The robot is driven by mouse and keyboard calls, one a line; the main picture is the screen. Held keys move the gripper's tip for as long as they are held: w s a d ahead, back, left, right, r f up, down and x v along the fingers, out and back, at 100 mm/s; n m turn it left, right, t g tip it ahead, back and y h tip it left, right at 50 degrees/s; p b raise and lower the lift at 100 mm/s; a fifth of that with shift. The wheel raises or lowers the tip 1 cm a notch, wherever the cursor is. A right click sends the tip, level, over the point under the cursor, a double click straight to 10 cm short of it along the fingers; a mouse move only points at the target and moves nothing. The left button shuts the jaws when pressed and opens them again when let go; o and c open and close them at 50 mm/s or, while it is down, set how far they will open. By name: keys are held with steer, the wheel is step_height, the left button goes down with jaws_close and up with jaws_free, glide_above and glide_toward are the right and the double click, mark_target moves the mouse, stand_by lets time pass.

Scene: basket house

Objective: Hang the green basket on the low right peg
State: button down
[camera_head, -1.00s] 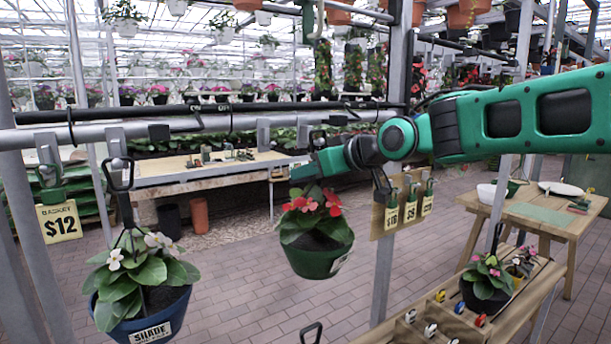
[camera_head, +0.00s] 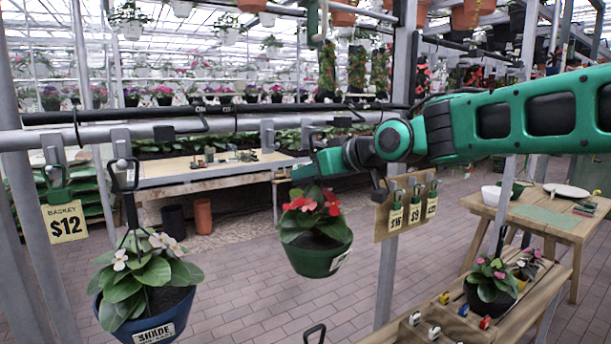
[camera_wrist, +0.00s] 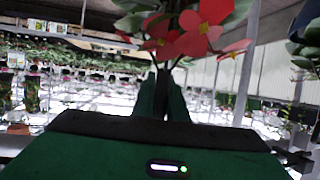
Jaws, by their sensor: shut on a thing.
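The green basket (camera_head: 318,262), planted with red flowers, hangs upright below my gripper (camera_head: 308,176) in the head view, clear of the floor. My gripper is shut on its handle, which the leaves and the fingers mostly hide. In the wrist view, the red flowers (camera_wrist: 200,32) show just beyond my gripper fingers (camera_wrist: 163,95). Grey peg brackets, one bracket (camera_head: 267,136) among them, sit on the metal rail (camera_head: 222,125) behind and left of the gripper. I cannot tell which is the low right peg. The basket is apart from the rail.
A blue basket (camera_head: 143,328) hangs at left beside a $12 tag (camera_head: 65,222). A grey post (camera_head: 388,275) with a tag board (camera_head: 383,222) stands just right of the green basket. A wooden stand (camera_head: 545,285) with a potted plant is lower right.

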steer(key=shift+f, duration=0.3)
stand_by(0.4)
steer(key=shift+f, duration=0.3)
